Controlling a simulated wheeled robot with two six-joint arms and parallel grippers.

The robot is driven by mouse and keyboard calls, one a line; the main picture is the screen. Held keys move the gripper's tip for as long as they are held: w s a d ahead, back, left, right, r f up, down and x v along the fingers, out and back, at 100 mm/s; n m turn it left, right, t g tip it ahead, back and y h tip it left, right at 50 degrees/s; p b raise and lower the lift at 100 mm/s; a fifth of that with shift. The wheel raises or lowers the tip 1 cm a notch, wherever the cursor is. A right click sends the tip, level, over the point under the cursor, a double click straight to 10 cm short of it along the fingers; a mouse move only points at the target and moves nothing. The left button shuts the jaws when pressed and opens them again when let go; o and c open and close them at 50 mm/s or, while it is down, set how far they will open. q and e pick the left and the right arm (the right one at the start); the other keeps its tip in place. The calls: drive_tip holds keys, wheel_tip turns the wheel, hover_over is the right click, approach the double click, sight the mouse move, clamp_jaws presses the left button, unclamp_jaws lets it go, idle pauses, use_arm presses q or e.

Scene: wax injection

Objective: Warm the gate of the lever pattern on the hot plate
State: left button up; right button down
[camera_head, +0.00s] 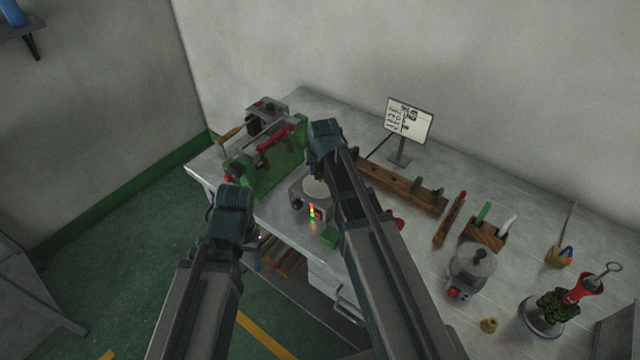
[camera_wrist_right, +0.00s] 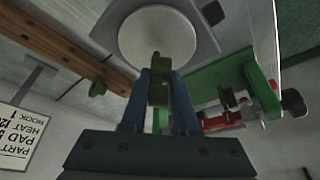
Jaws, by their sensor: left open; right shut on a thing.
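The hot plate (camera_head: 297,202) stands near the table's front edge, its pale round disc partly covered by my right arm. The disc also shows at the top of the right wrist view (camera_wrist_right: 160,38). My right gripper (camera_wrist_right: 160,85) is shut on a green lever pattern (camera_wrist_right: 159,97), held upright between the blue fingers. The pattern's tip overlaps the disc's near edge in that view; I cannot tell whether it touches. In the head view my right wrist hides the fingers and pattern. My left gripper (camera_head: 254,243) is open and empty, in front of the table edge.
A green press with a red clamp (camera_head: 275,145) stands left of the plate. A wooden rack (camera_head: 400,185) with green pieces lies to the right, before a sign (camera_head: 408,121).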

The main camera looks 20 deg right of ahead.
drive_tip(key=shift+s+f+b, duration=0.1)
drive_tip(key=shift+f+b, duration=0.5)
drive_tip(key=shift+f, duration=0.05)
idle(2.5)
drive_tip(key=shift+r, duration=0.15)
wheel_tip(320, 180, up, 6)
drive_tip(key=p, duration=0.6)
